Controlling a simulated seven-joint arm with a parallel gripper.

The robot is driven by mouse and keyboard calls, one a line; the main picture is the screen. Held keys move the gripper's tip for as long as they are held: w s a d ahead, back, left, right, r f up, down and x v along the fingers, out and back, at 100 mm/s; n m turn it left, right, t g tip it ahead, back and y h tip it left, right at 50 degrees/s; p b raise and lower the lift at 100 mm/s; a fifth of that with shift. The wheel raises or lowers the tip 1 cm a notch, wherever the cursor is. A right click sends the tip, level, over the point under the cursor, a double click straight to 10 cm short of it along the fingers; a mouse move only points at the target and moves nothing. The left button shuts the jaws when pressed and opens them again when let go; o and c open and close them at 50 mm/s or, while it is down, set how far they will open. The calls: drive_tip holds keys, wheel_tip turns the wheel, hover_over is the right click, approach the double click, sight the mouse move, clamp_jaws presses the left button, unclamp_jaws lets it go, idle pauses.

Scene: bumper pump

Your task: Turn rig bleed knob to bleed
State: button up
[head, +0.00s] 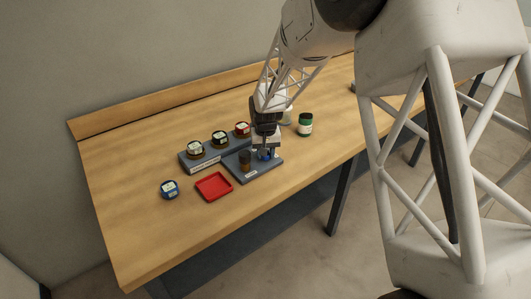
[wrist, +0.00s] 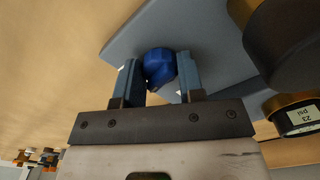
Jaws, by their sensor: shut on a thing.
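The blue bleed knob (wrist: 160,66) stands on the grey-blue rig plate (wrist: 212,45) in the wrist view. My gripper (wrist: 159,75) is shut on the knob, with one finger on each side of it. In the head view my gripper (head: 265,146) reaches down over the right part of the rig plate (head: 252,176), and a bit of the blue knob (head: 264,155) shows below it. Any bleed marking near the knob cannot be read.
A dark brown cylinder (head: 244,161) stands on the plate left of my gripper. Behind is a grey rack (head: 204,165) with several gauges. A red tray (head: 214,186), a blue-rimmed gauge (head: 169,189) and a green-and-black jar (head: 305,125) are on the wooden bench (head: 135,210). The bench's left front is clear.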

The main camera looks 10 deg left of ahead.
drive_tip(key=shift+m, duration=1.3)
drive_tip(key=o, duration=0.9)
drive_tip(key=shift+r, duration=0.15)
drive_tip(key=shift+r, duration=3.7)
